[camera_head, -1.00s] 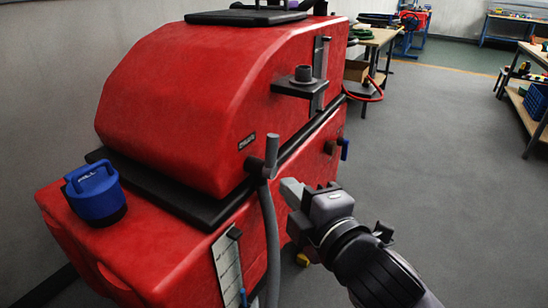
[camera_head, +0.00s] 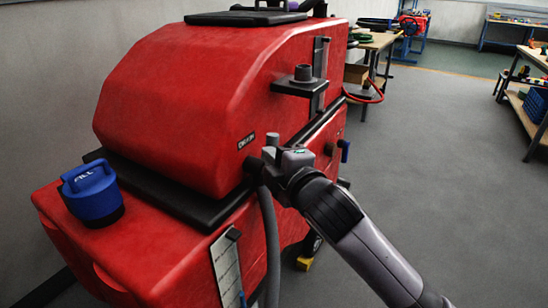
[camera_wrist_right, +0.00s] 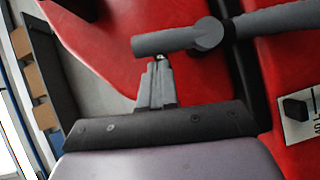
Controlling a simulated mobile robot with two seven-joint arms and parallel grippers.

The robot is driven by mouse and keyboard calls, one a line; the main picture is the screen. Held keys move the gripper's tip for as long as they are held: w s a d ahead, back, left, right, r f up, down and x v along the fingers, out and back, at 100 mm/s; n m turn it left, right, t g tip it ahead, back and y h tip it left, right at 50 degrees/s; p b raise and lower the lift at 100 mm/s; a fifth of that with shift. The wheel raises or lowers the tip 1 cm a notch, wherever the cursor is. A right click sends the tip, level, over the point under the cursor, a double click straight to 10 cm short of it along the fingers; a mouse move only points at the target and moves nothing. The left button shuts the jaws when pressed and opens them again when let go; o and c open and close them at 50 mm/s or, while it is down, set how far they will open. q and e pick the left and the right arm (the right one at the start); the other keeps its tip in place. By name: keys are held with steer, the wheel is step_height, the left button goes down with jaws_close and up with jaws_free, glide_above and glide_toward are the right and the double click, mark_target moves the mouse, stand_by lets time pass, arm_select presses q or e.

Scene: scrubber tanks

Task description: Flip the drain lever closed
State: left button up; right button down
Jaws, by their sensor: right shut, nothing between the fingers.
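The drain lever, a grey rod (camera_head: 272,139), stands upright from a round pivot at the top of a grey hose on the side of the red scrubber tank (camera_head: 185,110). In the right wrist view the lever (camera_wrist_right: 165,42) lies across the top, with its round pivot to the right. My right gripper (camera_head: 286,160) is just right of the lever, partly hiding it. Its fingers (camera_wrist_right: 157,67) are shut and empty, with their tips at the lever's side near its free end. I cannot tell whether they touch it. My left gripper is out of view.
A blue fill cap (camera_head: 91,193) sits on the lower tank at the left. A grey hose (camera_head: 270,240) hangs below the lever. Open floor (camera_head: 440,190) lies to the right.

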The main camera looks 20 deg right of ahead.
steer(key=shift+w+d, duration=0.25)
steer(key=shift+w, duration=0.1)
